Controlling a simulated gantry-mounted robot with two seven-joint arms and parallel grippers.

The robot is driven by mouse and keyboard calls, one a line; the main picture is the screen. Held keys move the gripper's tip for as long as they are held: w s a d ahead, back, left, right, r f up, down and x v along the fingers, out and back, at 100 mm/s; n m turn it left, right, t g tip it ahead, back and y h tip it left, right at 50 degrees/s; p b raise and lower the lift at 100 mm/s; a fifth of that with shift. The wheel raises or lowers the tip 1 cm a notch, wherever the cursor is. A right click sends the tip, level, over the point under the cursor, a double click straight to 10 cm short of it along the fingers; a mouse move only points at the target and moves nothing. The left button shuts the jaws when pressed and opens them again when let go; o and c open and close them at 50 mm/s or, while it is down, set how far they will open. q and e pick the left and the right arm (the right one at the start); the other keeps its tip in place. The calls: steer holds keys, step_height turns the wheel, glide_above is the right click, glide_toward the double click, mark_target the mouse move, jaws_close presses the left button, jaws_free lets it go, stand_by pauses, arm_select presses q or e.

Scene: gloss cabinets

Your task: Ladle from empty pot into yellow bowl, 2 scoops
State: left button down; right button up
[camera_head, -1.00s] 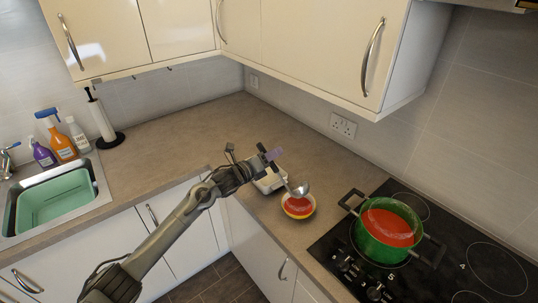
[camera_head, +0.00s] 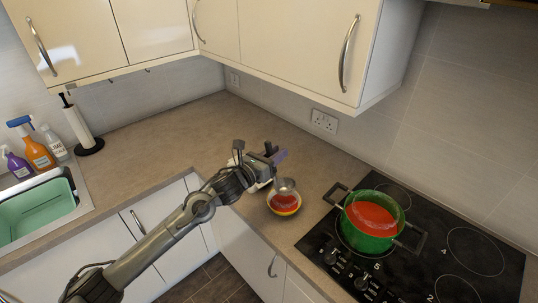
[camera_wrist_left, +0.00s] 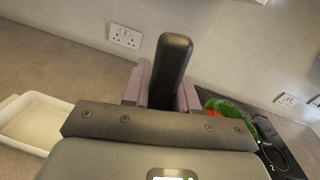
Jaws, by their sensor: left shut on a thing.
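The ladle (camera_head: 284,184) has a grey metal head, which hangs just over the far side of the yellow bowl (camera_head: 286,212). The bowl stands on the counter left of the hob and holds red contents. My left gripper (camera_head: 276,157) is shut on the ladle handle; in the left wrist view the dark handle (camera_wrist_left: 173,62) stands between the purplish fingers. The green pot (camera_head: 366,241) sits on the hob with red contents inside, not empty; part of it shows in the left wrist view (camera_wrist_left: 226,104). Whether the ladle head holds anything is unclear. My right gripper is out of view.
A white dish (camera_wrist_left: 38,122) lies on the counter behind my left gripper. The black hob (camera_head: 455,262) is to the right. Wall cabinets (camera_head: 285,45) overhang the counter. A sink (camera_head: 40,207), bottles and a paper roll are at left; the counter between is clear.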

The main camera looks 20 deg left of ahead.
arm_select(q)
steer(key=shift+m, duration=0.9)
steer(key=d+r, duration=0.2)
steer(key=r, duration=0.1)
steer(key=shift+s+d+r, duration=0.15)
steer(key=shift+s+r, duration=0.05)
steer(key=shift+s, duration=0.15)
steer(key=shift+p, duration=0.3)
